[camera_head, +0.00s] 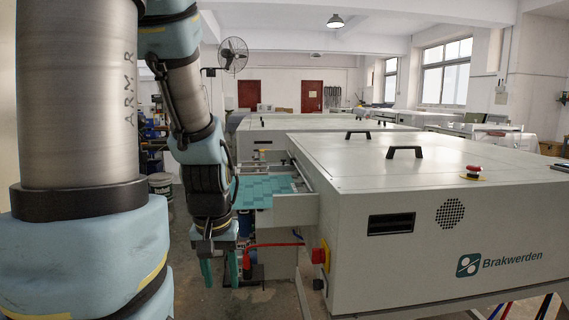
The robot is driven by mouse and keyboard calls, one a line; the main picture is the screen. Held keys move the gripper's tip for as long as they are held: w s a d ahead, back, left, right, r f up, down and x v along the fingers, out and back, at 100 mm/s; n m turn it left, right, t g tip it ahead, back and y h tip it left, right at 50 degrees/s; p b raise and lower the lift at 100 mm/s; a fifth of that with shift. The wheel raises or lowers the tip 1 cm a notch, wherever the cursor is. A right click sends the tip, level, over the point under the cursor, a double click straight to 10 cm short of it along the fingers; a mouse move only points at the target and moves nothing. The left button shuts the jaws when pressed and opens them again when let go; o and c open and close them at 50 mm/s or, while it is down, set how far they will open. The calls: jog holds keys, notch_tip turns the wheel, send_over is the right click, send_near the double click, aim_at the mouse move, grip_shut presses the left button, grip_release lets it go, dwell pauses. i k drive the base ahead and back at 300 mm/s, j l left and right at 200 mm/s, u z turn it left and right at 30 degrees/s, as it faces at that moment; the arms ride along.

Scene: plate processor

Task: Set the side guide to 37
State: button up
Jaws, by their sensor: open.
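My gripper (220,281) hangs pointing down at the left of the machine, its two teal fingers apart with nothing seen between them. It is in front of and below the left end of the machine's feed table (293,208), which carries a teal patterned surface (265,190). The large white plate processor (430,230) fills the right side. I cannot make out the side guide or any scale or number on it; my arm covers part of that area.
A yellow-backed red switch (321,256) sits on the machine's near left corner. A red emergency button (473,171) and black handles (405,151) stand on the lid. A red cable (275,244) runs below the feed table. Open floor shows below my gripper.

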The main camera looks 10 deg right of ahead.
aim_at(290, 166)
jog(key=i+j+u, duration=0.1)
jog(key=i, duration=0.5)
jog(key=i+j, duration=0.2)
jog(key=i, duration=0.45)
jog(key=i+j+u, duration=0.15)
jog(key=i, duration=0.45)
